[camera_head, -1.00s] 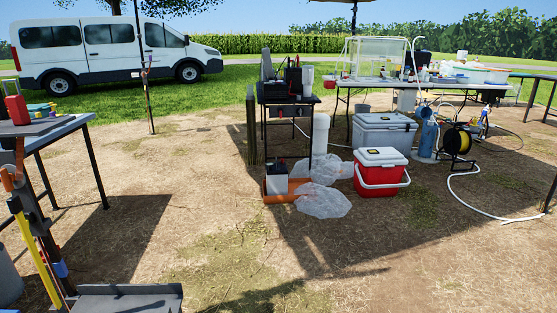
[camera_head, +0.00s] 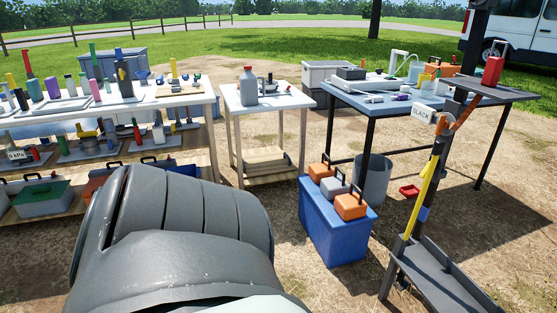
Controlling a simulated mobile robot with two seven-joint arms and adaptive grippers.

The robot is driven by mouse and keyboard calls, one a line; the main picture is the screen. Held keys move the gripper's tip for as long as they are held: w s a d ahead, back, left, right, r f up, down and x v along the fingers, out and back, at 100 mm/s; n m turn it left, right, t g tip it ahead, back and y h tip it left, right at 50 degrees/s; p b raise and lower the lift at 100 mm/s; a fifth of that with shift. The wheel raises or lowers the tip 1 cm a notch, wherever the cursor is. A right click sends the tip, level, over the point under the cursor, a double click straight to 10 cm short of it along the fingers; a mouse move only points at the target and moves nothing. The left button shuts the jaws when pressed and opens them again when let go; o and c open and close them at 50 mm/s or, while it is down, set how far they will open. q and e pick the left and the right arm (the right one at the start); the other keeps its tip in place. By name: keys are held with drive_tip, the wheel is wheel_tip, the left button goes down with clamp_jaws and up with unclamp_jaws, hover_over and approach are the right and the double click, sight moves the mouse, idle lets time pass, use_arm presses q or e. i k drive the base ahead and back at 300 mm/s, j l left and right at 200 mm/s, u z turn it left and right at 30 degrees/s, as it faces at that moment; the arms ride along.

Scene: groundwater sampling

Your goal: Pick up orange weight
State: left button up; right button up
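Two orange weights with dark handles sit on top of a blue box (camera_head: 335,238) on the ground. One orange weight (camera_head: 350,207) is at the near right end and the other orange weight (camera_head: 319,171) is at the far left end. A grey weight (camera_head: 334,187) with a handle sits between them. A large dark part of my own arm fills the lower left of the head view, apart from the weights in the picture. Neither gripper shows.
A white table (camera_head: 228,102) with a grey bottle (camera_head: 247,86) stands behind the blue box. A dark-legged blue table (camera_head: 385,104) stands behind and right, with a grey bucket (camera_head: 371,180) below. Shelves of tools fill the left. A post with a yellow tool (camera_head: 424,190) stands right.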

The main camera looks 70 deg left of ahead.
sight(318, 172)
drive_tip(key=u, duration=1.95)
drive_tip(key=i+j+z, duration=0.35)
drive_tip(key=i+j, duration=0.3)
drive_tip(key=i, duration=0.15)
